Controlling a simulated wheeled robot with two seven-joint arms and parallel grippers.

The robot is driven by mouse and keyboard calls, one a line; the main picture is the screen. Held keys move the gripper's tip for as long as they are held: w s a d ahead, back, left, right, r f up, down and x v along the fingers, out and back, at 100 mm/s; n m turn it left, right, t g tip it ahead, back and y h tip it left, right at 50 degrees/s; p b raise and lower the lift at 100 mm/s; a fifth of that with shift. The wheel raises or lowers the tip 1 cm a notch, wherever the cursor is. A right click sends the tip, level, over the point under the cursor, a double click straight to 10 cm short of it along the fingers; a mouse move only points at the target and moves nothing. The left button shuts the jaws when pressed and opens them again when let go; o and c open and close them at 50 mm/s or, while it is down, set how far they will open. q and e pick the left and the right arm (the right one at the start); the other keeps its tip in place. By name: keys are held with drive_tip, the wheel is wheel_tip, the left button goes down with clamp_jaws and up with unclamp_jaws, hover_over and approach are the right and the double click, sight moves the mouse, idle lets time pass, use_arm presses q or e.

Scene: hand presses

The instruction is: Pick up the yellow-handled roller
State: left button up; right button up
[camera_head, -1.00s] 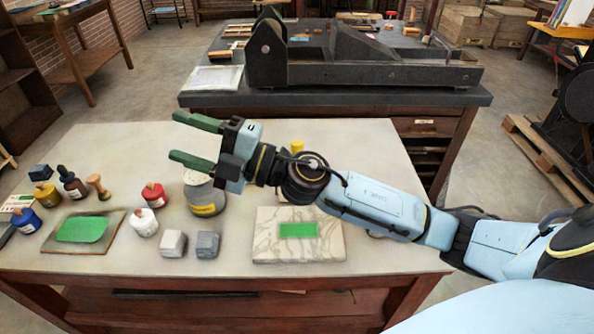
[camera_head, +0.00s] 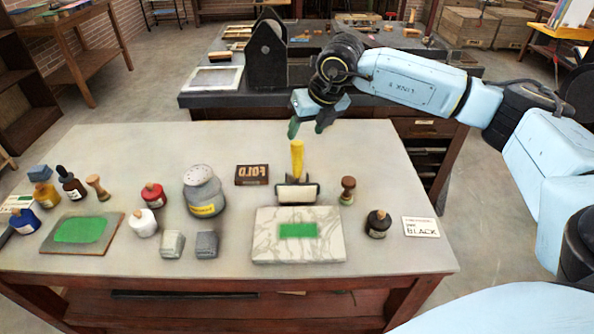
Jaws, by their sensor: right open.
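The yellow-handled roller (camera_head: 297,160) rests on the table just behind the marble slab. Its yellow handle points up and away from me, and its pale cylinder lies across the front in a dark frame. My right gripper (camera_head: 305,131) is just above the top end of the handle, with its green fingers pointing down. The fingers are apart with nothing between them. My left gripper does not show.
The marble slab (camera_head: 270,244) with a green patch lies in front of the roller. A dark FOLD block (camera_head: 252,175) is left of it, and a wooden-handled stamp (camera_head: 348,190) right. A grey jar (camera_head: 204,190) and several small bottles stand further left.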

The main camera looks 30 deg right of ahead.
sight(299, 144)
drive_tip(key=x, duration=0.9)
drive_tip(key=shift+f, duration=0.15)
drive_tip(key=shift+c, duration=0.3)
drive_tip(key=c, duration=0.9)
